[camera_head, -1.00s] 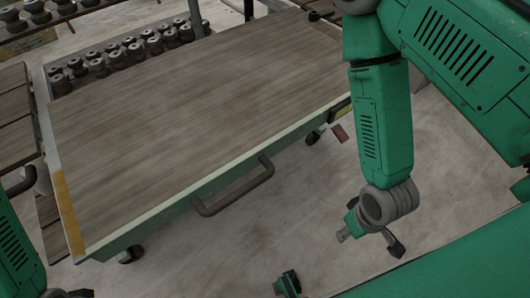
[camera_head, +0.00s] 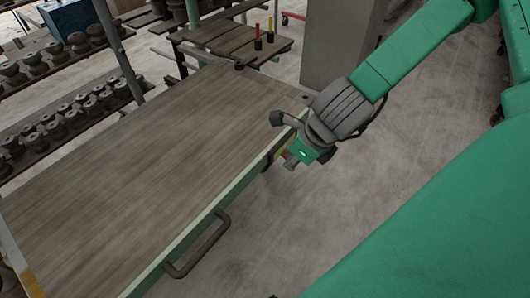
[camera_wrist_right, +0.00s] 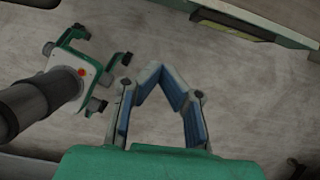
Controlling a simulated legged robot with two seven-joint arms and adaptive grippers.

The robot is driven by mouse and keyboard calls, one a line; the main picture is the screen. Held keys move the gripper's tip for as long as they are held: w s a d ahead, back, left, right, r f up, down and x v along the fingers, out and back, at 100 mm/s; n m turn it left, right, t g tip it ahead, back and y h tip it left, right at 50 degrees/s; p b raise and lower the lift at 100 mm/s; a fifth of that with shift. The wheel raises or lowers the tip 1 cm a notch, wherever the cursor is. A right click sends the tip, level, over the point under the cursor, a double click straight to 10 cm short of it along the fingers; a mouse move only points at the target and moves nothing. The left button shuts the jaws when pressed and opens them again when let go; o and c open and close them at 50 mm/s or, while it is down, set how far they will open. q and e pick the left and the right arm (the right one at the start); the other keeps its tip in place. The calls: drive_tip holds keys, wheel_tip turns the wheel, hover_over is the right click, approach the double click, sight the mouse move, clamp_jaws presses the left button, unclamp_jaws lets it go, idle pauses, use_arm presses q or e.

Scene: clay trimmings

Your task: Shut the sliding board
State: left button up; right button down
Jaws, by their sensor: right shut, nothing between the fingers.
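The board (camera_head: 150,150) is a wide brown wood-grain panel across the left and middle of the head view. It has a pale green front edge and a dark bar handle (camera_head: 198,250). My right gripper (camera_head: 291,163) is by the front edge near its far right end, beside a yellow strip. I cannot tell whether it touches the edge. In the wrist view its blue-padded fingers (camera_wrist_right: 160,76) meet at the tips, shut and empty over the floor. The board's edge (camera_wrist_right: 225,22) crosses that view's top right. My left gripper is not in view.
Racks of dark spool-like pieces (camera_head: 75,122) stand beyond the board. A slatted bench (camera_head: 225,38) with red and yellow upright items and a grey block (camera_head: 340,40) stand at the back. The floor right of the handle is clear.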

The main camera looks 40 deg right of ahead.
drive_tip(key=w+a+f+b, duration=0.2)
drive_tip(key=w+f+b, duration=0.5)
drive_tip(key=f+b, duration=0.1)
drive_tip(key=shift+w+a+f, duration=0.25)
drive_tip(key=shift+f, duration=0.25)
idle(0.4)
